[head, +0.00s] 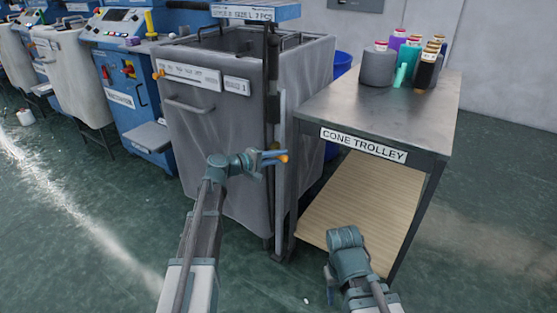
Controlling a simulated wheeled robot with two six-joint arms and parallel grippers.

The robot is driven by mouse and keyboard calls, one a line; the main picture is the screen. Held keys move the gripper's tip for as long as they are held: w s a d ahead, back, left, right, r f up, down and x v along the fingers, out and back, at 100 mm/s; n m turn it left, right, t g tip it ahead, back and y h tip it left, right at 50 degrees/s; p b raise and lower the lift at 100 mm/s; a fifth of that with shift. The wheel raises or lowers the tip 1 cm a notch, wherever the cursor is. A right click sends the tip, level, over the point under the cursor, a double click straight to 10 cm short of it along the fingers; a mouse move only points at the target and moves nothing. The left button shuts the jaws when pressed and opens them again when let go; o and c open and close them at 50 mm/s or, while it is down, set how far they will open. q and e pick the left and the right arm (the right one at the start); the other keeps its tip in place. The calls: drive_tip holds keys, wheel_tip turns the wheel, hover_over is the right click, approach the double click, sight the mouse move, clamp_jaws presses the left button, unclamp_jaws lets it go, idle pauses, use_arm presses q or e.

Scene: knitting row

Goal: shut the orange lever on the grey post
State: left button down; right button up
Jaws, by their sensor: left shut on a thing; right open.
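The orange lever (283,158) shows as a small orange tip at the grey post (279,205), which stands upright between the grey bin and the trolley. My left gripper (273,157) reaches the lever from the left, and its blue fingers are shut on it. The fingers hide most of the lever, so its exact angle cannot be told. My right gripper (346,238) is low, in front of the trolley's lower shelf, apart from the post. It is open, but its fingers are hard to make out.
The grey bin (205,150) stands left of the post. The cone trolley (325,112) stands to the right, with several yarn cones (377,70) on top and a wooden lower shelf (375,195). Blue machines (128,100) line the left. The green floor (110,240) is clear at front left.

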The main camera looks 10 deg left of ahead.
use_arm(q)
drive_tip(key=shift+r+n, duration=0.1)
drive_tip(key=shift+n, duration=0.2)
idle(0.4)
drive_tip(key=c, duration=1.1)
unclamp_jaws()
drive_tip(key=p+v, duration=0.2)
drive_tip(key=v, duration=1.2)
drive_tip(key=shift+w, duration=0.1)
